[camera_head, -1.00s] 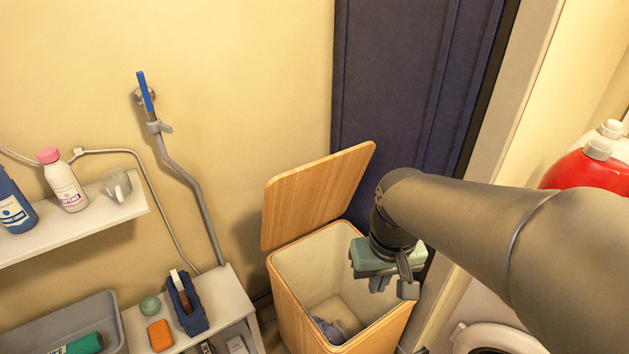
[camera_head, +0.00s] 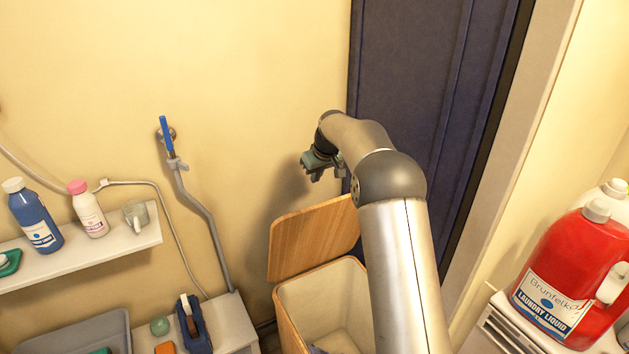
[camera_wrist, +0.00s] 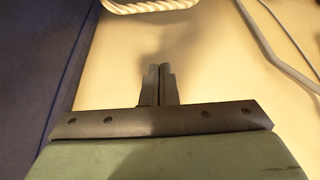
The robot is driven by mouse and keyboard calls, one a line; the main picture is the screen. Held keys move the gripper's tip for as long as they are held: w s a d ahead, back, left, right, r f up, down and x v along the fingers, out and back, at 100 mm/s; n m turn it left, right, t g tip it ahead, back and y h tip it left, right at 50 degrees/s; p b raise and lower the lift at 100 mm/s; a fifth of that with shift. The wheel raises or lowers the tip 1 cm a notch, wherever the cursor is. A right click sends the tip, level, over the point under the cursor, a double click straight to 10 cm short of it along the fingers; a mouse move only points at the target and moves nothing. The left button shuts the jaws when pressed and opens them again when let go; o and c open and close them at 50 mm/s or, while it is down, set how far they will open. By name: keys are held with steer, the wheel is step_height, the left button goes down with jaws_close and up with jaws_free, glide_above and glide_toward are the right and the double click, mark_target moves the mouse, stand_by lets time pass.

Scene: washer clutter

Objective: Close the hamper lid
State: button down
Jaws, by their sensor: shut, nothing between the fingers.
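The wooden hamper (camera_head: 291,318) stands against the wall, its inside pale and holding a little purple cloth at the bottom. Its wooden lid (camera_head: 312,238) is open, tilted up at the back edge near the wall. My gripper (camera_head: 314,178) is in the air above the lid, near the wall, and does not touch the lid. In the wrist view my gripper (camera_wrist: 159,70) has its two fingers together with nothing between them, facing the yellow wall. My arm hides the hamper's right side.
A dark blue door (camera_head: 410,90) is behind my arm. A wall shelf (camera_head: 90,256) with bottles and a mug is at left. A low white cabinet (camera_head: 228,318) stands left of the hamper. A red detergent jug (camera_head: 562,272) stands at right.

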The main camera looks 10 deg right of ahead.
step_height(320, 180, down, 8)
steer(key=p, duration=0.3)
steer(key=shift+s, duration=0.35)
steer(key=shift+d, duration=0.15)
